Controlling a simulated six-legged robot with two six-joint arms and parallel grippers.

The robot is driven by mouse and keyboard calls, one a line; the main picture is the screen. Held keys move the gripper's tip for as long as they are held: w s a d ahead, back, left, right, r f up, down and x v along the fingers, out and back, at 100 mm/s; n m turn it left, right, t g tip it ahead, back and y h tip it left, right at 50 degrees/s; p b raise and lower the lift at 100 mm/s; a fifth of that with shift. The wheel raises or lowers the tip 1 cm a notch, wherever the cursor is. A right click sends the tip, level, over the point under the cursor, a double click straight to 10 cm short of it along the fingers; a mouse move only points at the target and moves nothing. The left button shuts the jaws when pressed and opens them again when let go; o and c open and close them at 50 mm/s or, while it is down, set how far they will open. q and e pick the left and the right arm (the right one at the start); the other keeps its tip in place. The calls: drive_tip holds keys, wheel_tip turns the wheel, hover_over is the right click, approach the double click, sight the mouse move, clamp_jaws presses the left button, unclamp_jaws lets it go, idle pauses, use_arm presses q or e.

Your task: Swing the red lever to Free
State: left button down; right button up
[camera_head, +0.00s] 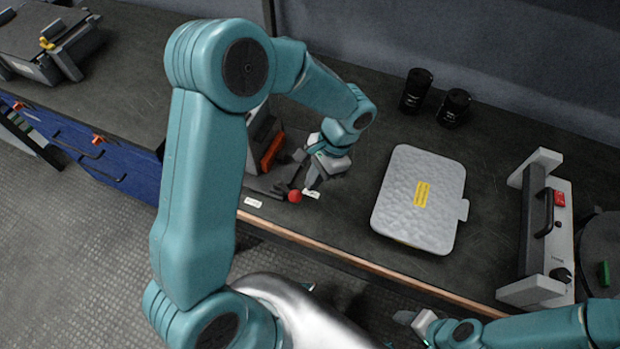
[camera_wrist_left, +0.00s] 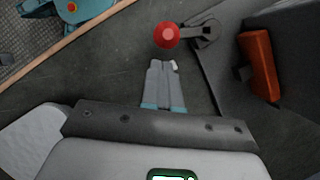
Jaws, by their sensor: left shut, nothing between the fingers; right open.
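The red lever's ball knob (camera_head: 295,196) is near the bench's front edge, in front of a dark device with an orange-red handle. In the left wrist view the red knob (camera_wrist_left: 167,35) sits on a short dark arm reaching left from its pivot (camera_wrist_left: 206,31). My left gripper (camera_head: 311,183) is beside the knob. Its closed, empty fingertips (camera_wrist_left: 162,64) point at the knob with a small gap in that picture; contact cannot be told. Small white labels (camera_head: 253,202) (camera_head: 311,194) lie either side of the knob, their text unreadable. My right gripper (camera_head: 405,318) is low, off the bench front.
The orange-red handle (camera_wrist_left: 262,65) stands right of the lever in the left wrist view. A grey case (camera_head: 420,197) with a yellow label, two black cylinders (camera_head: 417,90) (camera_head: 454,107) and a white-framed unit (camera_head: 545,225) stand farther right. The bench's front edge (camera_head: 340,254) is close.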

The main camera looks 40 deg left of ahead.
use_arm(q)
drive_tip(key=shift+s+a, duration=0.2)
drive_tip(key=shift+s, duration=0.2)
drive_tip(key=shift+s, duration=0.1)
drive_tip(key=shift+s+m, duration=0.2)
drive_tip(key=shift+m, duration=0.1)
